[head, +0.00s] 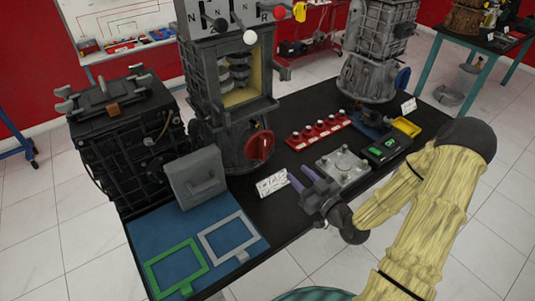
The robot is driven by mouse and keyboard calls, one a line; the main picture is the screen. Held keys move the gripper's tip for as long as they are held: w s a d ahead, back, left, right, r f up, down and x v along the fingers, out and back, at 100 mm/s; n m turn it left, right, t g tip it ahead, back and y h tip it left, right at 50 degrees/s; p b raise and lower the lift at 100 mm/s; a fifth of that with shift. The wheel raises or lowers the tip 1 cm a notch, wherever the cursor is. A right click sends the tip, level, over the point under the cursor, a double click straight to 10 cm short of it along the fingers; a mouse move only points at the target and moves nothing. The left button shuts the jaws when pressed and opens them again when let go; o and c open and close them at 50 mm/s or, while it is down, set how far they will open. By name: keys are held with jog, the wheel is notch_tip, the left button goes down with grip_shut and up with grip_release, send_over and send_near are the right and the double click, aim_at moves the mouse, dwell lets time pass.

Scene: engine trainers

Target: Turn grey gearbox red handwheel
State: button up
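The grey gearbox (228,70) stands on the black table at centre, with an open window showing gears inside. Its red handwheel (259,146) is low on the front right side, facing me. My gripper (299,178) has purple fingers pointing up and left, to the right of the handwheel and a little lower in the picture. The fingers look spread apart with nothing between them. The gripper is apart from the handwheel, near a white label card (271,185).
A black gearbox (126,135), grey box (196,178) and blue mat (150,235) with green and grey frames are left. Red blocks (318,132), a grey plate (343,168), a green-screen meter (384,149) and another grey machine (368,80) are right.

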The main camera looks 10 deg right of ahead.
jog(key=shift+w+a+f+b, duration=0.25)
jog(key=shift+w+a+b, duration=0.1)
jog(key=shift+b, duration=1.7)
jog(key=b, duration=0.2)
jog(key=shift+a+b, duration=0.3)
jog(key=b, duration=0.2)
send_near(265, 145)
jog(key=x, duration=0.8)
jog(key=shift+w+a, duration=0.2)
jog(key=shift+w, duration=0.1)
grip_shut()
